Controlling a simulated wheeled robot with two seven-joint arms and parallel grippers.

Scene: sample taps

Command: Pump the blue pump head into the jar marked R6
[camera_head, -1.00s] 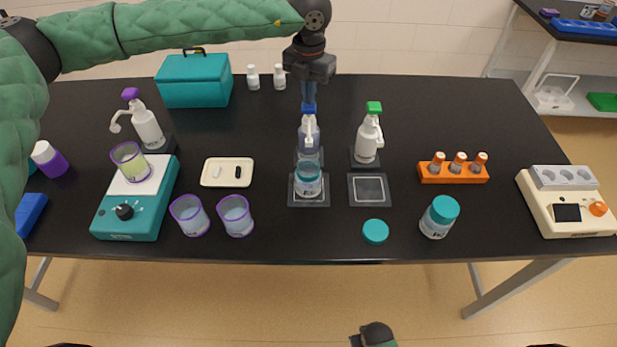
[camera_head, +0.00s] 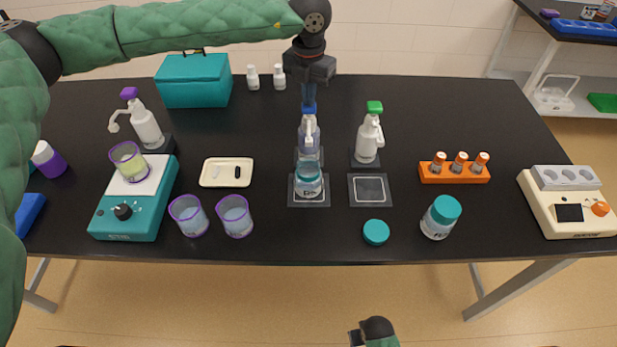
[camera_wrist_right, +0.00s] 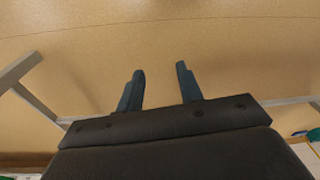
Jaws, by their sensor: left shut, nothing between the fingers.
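The blue pump head (camera_head: 310,107) tops a clear bottle (camera_head: 301,142) at the table's middle, its white spout facing the front. An open jar (camera_head: 308,186) with a white label stands on a dark square pad (camera_head: 322,201) below the spout; its label is too small to read surely. My left gripper (camera_head: 309,98) points down, shut and empty, directly over the blue pump head; I cannot tell whether it touches. Another jar (camera_head: 437,225) with a teal lid (camera_head: 446,208) stands at the front right. My right gripper (camera_wrist_right: 160,88) is open and empty, over the floor.
A green-topped pump bottle (camera_head: 367,140) stands right of the blue one, behind an empty pad (camera_head: 370,190). A loose teal lid (camera_head: 376,232) lies in front. A purple-topped pump bottle (camera_head: 146,127), a teal device (camera_head: 130,215) and two purple-rimmed cups (camera_head: 235,218) are left.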

